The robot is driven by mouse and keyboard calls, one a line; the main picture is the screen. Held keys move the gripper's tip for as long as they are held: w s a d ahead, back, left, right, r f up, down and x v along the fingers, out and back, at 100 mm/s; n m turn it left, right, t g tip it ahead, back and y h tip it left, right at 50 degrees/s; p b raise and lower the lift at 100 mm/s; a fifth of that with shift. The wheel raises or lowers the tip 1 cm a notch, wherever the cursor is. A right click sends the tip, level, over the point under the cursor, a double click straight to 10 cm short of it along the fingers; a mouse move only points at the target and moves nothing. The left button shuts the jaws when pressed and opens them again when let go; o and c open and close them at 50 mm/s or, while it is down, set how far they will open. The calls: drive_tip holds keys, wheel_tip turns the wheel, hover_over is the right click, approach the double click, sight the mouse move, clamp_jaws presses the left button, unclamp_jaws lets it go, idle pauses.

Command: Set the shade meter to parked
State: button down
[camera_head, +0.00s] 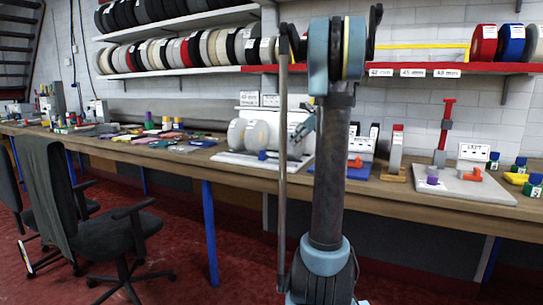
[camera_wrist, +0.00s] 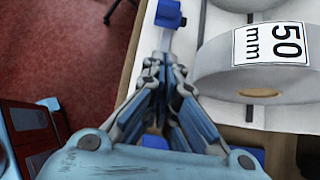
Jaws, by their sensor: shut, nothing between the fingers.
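No device in view is readably marked as the shade meter, so I cannot tell which one it is. A blue block (camera_wrist: 168,14) on a grey strip lies just beyond my gripper (camera_wrist: 164,66) in the wrist view. The fingers are closed together and empty, apart from the block. A blue block (camera_head: 262,155) also shows at the front of the white base in the head view. My gripper (camera_head: 296,146) is over the right part of that base, partly hidden by my arm.
A large roll (camera_wrist: 262,75) labelled 50 mm stands close right of my fingers. On the bench (camera_head: 370,186), a grey board (camera_head: 468,190) with a red upright (camera_head: 445,125) stands at right. Chairs (camera_head: 95,225) stand at left. Shelves of rolls (camera_head: 180,55) hang above.

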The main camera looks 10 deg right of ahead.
idle(0.3)
approach(266, 158)
wheel_tip(266, 158, down, 4)
drive_tip(key=shift+s+r, duration=0.2)
drive_tip(key=w+a, duration=0.1)
drive_tip(key=a, duration=0.1)
drive_tip(key=shift+w+a, duration=0.6)
drive_tip(key=shift+a, duration=0.15)
drive_tip(key=shift+w, duration=0.1)
